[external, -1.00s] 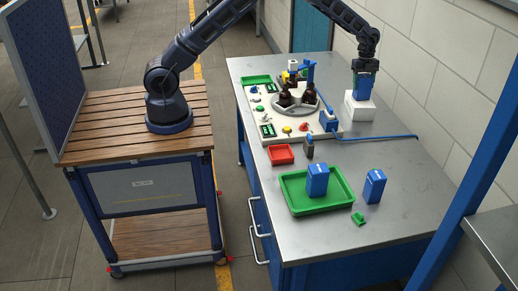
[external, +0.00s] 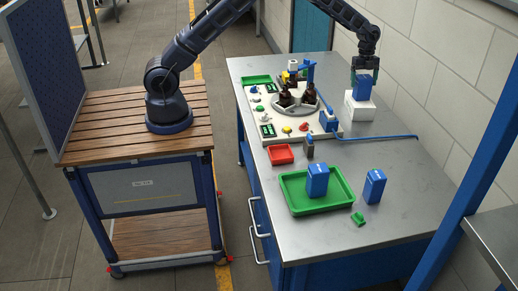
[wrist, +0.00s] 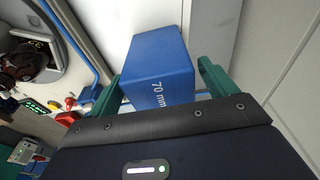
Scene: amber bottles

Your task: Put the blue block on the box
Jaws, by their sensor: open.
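A blue block (external: 363,87) stands upright on the white box (external: 359,109) at the right rear of the bench. The block, marked "70 mm", fills the upper middle of the wrist view (wrist: 160,68). My gripper (external: 366,73) is open just above the block in the external view. In the wrist view its green fingers (wrist: 160,85) stand at the block's left and right, with a gap visible on the right. Another blue block (external: 317,180) stands in the green tray (external: 345,188), and one more blue block (external: 375,187) stands on the bench right of the tray.
A board with a round fixture (external: 295,102) holding dark bottles lies left of the box. A blue rod (external: 385,137) crosses the bench in front of the box. A red bin (external: 281,154) and a small green piece (external: 358,218) sit nearer. The wall is close behind.

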